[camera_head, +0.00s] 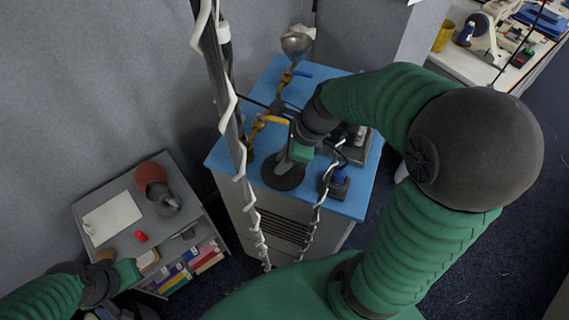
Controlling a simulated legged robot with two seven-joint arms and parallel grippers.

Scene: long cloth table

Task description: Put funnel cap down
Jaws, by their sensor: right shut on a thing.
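A dark round disc (283,173), which looks like the funnel cap, is at my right gripper (290,162) over the left part of a blue tabletop (222,156). My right gripper is shut on it; the arm partly hides the fingers. I cannot tell whether the disc touches the tabletop. A shiny metal funnel (296,43) stands at the far end of the blue top, above a brass-coloured fitting. My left gripper (112,308) is at the lower left, near a low grey shelf, and its fingers are too dark and cut off to read.
A dark device with a blue part (339,180) stands right of the disc. Tall poles with white spiral cable rise in front of the blue top. The grey shelf (126,238) holds a paper sheet, a lamp-like object (152,174) and coloured boxes. A cluttered white bench (465,62) is at the upper right.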

